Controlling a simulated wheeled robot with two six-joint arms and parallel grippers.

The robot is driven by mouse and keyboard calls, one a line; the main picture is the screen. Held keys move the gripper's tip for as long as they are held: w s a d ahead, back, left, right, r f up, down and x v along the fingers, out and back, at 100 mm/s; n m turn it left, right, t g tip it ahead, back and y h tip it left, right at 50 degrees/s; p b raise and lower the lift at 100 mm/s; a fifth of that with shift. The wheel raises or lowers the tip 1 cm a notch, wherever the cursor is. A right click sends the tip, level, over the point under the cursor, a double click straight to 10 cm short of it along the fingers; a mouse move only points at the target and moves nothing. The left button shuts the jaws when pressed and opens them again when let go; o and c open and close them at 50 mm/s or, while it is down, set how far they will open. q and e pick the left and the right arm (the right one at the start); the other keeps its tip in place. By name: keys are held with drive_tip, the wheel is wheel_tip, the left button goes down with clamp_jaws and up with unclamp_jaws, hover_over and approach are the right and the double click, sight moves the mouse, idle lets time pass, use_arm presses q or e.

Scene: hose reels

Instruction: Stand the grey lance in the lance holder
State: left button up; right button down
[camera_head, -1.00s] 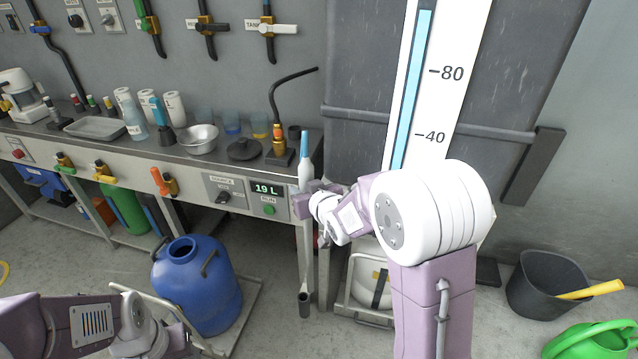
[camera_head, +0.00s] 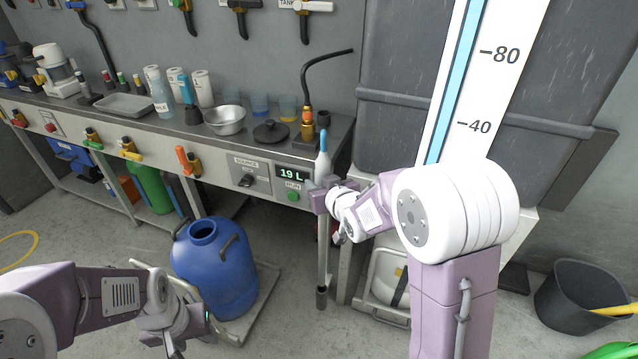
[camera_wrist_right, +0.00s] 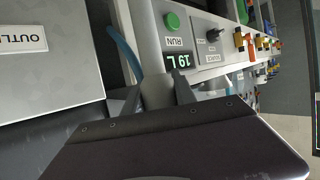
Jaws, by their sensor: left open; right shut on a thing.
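The grey lance (camera_head: 322,168), with a blue upper end, stands roughly upright in my right gripper (camera_head: 322,197) at the front right corner of the bench. In the right wrist view its grey body (camera_wrist_right: 157,91) sits between the fingers, with a blue curved length above it. Below the gripper, a long grey tube (camera_head: 322,250) with a dark lower end drops near the floor. I cannot tell whether it belongs to the lance or is the lance holder, which I cannot otherwise make out. My left gripper (camera_head: 205,326) is open and empty, low in front of the blue drum.
A blue drum (camera_head: 216,274) stands on a low trolley. The bench (camera_head: 262,160) carries a bowl, a dark lid and bottles. A tall level gauge (camera_head: 473,95) and grey tank (camera_head: 400,65) stand behind my right arm. A dark bucket (camera_head: 577,300) is on the right.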

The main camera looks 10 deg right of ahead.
sight(324, 228)
wheel_tip(324, 228, down, 15)
drive_tip(key=b, duration=1.2)
drive_tip(key=shift+b, duration=0.4)
drive_tip(key=c, duration=0.9)
unclamp_jaws()
drive_tip(key=p+v, duration=0.2)
drive_tip(key=v, duration=0.4)
drive_tip(key=shift+p, duration=0.3)
drive_tip(key=s+b, duration=0.1)
drive_tip(key=b, duration=0.3)
drive_tip(key=shift+s, duration=0.4)
drive_tip(key=shift+s+d+r+b, duration=0.2)
drive_tip(key=shift+s+r+b, duration=0.25)
drive_tip(key=shift+b, duration=0.35)
drive_tip(key=shift+s, duration=0.1)
